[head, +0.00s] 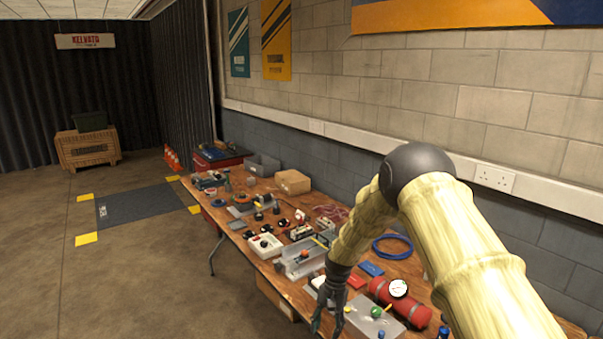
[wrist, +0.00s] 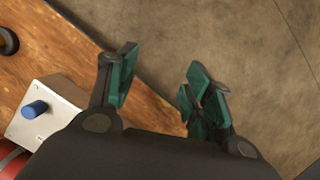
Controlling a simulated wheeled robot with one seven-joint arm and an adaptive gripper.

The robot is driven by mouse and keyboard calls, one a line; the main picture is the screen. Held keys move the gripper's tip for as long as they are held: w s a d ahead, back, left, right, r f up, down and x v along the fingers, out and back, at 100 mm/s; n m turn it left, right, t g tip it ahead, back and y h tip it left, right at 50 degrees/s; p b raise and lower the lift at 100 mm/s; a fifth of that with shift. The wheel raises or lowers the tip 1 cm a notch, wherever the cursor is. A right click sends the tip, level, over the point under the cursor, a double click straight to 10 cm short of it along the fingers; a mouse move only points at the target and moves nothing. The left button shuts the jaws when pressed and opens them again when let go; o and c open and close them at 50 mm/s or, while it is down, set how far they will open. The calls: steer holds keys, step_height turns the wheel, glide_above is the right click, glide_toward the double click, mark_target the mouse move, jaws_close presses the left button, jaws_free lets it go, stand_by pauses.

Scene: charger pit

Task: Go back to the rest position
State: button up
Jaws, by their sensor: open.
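My arm reaches from the right of the head view, with a cream padded cover and a dark round joint. My gripper (head: 328,310) hangs down at the front edge of the wooden workbench (head: 228,221). In the wrist view my gripper (wrist: 155,98) is open, with its two green-padded fingers apart and nothing between them. The fingers are over the bench edge and the concrete floor. A metal box with a blue knob (wrist: 35,109) lies on the bench to the left of the fingers.
A red cylinder (head: 408,305) and a grey plate (head: 374,322) with coloured knobs lie close to my gripper. A metal channel block (head: 300,262) and a white box (head: 264,246) stand farther along the crowded bench. The floor (head: 140,290) left of the bench is clear.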

steer(key=s+d+f+n+t+h+b, duration=0.15)
steer(key=s+d+f, duration=0.35)
steer(key=s+f, duration=0.65)
steer(key=s+d+f+n+b, duration=0.15)
steer(key=s+d+f, duration=0.25)
steer(key=s+f, duration=0.7)
steer(key=s+d+n+b, duration=0.1)
steer(key=s+d+b, duration=0.1)
steer(key=s, duration=1.1)
steer(key=s+d+n+t+b, duration=0.1)
steer(key=s+d, duration=0.3)
steer(key=s, duration=0.9)
steer(key=shift+s+b, duration=0.25)
steer(key=shift+b, duration=0.5)
